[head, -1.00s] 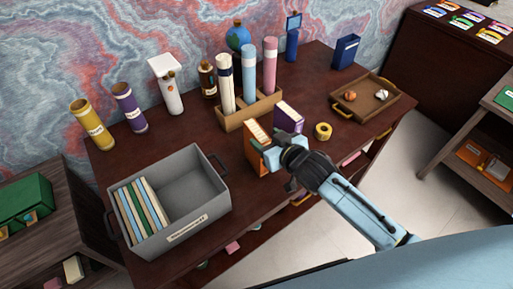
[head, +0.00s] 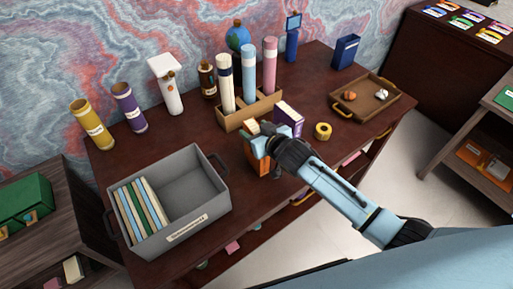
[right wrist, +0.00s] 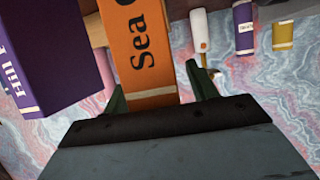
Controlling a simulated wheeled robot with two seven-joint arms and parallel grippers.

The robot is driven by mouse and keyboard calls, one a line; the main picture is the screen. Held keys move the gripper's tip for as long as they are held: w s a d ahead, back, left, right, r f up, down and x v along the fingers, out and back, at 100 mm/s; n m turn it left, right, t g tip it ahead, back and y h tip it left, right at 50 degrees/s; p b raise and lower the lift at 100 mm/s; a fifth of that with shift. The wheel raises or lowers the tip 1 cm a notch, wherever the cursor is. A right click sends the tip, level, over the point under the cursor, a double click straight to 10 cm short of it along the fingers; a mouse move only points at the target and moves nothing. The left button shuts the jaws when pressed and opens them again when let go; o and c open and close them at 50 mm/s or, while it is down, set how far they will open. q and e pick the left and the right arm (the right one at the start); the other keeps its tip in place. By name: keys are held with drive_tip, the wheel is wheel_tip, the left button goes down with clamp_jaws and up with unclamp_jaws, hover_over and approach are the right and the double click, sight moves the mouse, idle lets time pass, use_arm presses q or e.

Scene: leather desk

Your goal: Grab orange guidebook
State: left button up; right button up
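The orange guidebook (head: 263,168) stands upright on the dark desk, in front of the wooden tube holder. In the right wrist view its orange spine (right wrist: 143,50) with the lettering "Sea" lies between the fingers. My right gripper (head: 258,141) is over the book's upper part and hides much of it. In the right wrist view the two dark green fingers of the right gripper (right wrist: 160,95) stand apart on either side of the book, with a small gap at the right finger. My left gripper is not in view.
A purple book (head: 288,117) stands close beside the orange one, also at left in the right wrist view (right wrist: 50,55). Behind is the wooden holder (head: 233,124) with rolled tubes. A yellow tape roll (head: 323,131) lies to the right. A grey bin (head: 207,218) with several books stands left.

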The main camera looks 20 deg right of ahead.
clamp_jaws()
drive_tip(key=shift+r, duration=0.2)
